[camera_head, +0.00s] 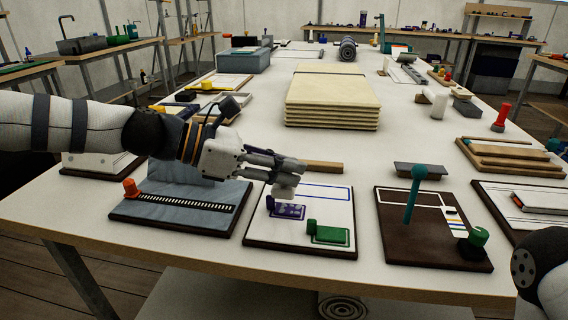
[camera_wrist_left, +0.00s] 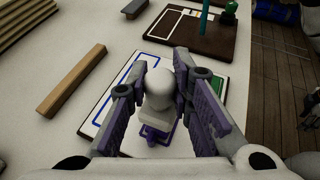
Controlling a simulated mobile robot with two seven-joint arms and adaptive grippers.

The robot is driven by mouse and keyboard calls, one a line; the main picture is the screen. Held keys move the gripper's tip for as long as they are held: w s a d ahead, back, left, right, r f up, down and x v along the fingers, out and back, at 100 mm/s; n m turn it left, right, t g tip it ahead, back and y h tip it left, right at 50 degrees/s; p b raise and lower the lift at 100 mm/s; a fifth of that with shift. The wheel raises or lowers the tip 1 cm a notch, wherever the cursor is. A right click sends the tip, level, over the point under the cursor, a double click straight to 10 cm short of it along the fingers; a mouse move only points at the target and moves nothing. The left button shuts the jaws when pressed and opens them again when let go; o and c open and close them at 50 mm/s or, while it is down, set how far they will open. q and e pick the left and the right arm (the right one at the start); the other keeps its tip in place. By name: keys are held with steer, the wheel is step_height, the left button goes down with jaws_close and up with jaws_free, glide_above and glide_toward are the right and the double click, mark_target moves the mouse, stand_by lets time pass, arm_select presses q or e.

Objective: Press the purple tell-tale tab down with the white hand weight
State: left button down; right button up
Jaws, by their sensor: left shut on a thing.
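My left gripper (camera_head: 296,168) is shut on the white hand weight (camera_wrist_left: 158,88), whose rounded end sits between the two fingers in the left wrist view. In the head view, the white hand weight (camera_head: 284,190) shows below the fingers, close to the purple tell-tale tab (camera_head: 289,211). The tab lies on a white, dark-edged board. In the left wrist view, part of the purple tab (camera_wrist_left: 150,141) shows beyond the weight; the rest is hidden. I cannot tell whether weight and tab touch. My right gripper is out of view.
A green tab (camera_head: 328,235) lies just right of the purple one. A blue-grey cloth board (camera_head: 180,205) is left, and a dark board with a teal post (camera_head: 410,195) is right. A wooden bar (camera_head: 322,167) and a stack of cream panels (camera_head: 331,98) lie behind.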

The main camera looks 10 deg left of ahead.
arm_select(q)
steer(key=shift+f, duration=0.55)
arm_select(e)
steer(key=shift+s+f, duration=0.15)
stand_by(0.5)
arm_select(q)
step_height(320, 180, up, 7)
steer(key=p, duration=0.2)
steer(key=shift+r+p, duration=0.2)
steer(key=shift+p, duration=0.1)
steer(key=shift+f, duration=0.1)
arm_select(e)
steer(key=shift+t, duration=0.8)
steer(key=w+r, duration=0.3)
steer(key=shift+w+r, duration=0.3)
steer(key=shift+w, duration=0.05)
